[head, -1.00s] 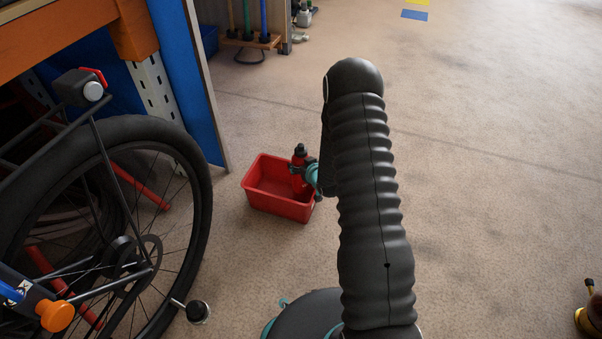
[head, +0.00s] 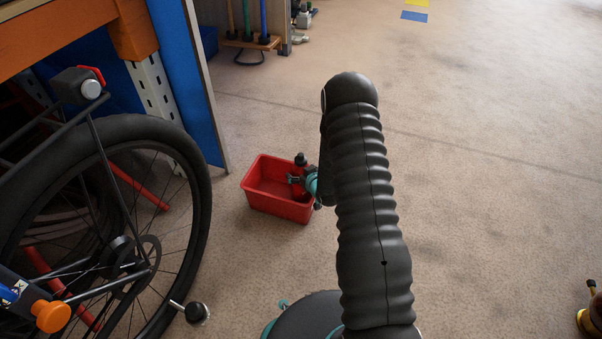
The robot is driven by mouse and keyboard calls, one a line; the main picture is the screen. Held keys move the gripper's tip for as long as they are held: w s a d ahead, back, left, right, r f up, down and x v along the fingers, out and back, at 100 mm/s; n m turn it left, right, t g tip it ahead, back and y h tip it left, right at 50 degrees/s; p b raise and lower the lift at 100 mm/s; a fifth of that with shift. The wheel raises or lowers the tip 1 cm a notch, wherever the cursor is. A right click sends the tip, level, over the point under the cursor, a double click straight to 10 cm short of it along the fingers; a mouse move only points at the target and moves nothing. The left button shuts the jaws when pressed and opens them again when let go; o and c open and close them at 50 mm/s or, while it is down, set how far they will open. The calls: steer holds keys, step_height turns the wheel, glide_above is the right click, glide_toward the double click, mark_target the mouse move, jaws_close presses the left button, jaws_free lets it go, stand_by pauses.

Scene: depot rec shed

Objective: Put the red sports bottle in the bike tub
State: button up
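The red tub (head: 280,204) stands on the floor right of the bicycle wheel. The red sports bottle is upright inside the tub's right part, its black cap (head: 300,159) showing above the rim. My gripper (head: 294,180) is at the bottle's side, with dark fingers reaching over the tub from the right. The fingers appear to be around the bottle, but their grip is small and partly hidden. Most of the bottle's lower body is hidden by the tub wall and the gripper.
A bicycle with a black tyre (head: 199,200) stands under an orange and blue rack at the left. Long-handled tools in a wooden holder (head: 252,42) are at the back. The floor at right is mostly clear.

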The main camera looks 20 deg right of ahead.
steer(key=shift+r, duration=0.2)
steer(key=p+v, duration=0.1)
steer(key=v, duration=1.1)
steer(key=s+a+r+g+h, duration=0.1)
steer(key=s+r+g+h, duration=0.1)
steer(key=r, duration=1.1)
steer(key=s+r+g+h, duration=0.1)
steer(key=s+r, duration=0.2)
steer(key=r, duration=0.9)
steer(key=s+a+r+g, duration=0.1)
steer(key=s+r, duration=0.3)
steer(key=s, duration=0.4)
steer(key=s+a+r+m+g, duration=0.1)
steer(key=s+a+r, duration=0.2)
steer(key=s, duration=0.5)
steer(key=s+a+r+g+y, duration=0.1)
steer(key=s+a+r, duration=0.2)
steer(key=s, duration=0.6)
step_height(320, 180, up, 3)
steer(key=shift+f+m+g, duration=0.1)
steer(key=shift+m+g, duration=0.2)
steer(key=shift+m, duration=0.1)
steer(key=shift+s, duration=0.1)
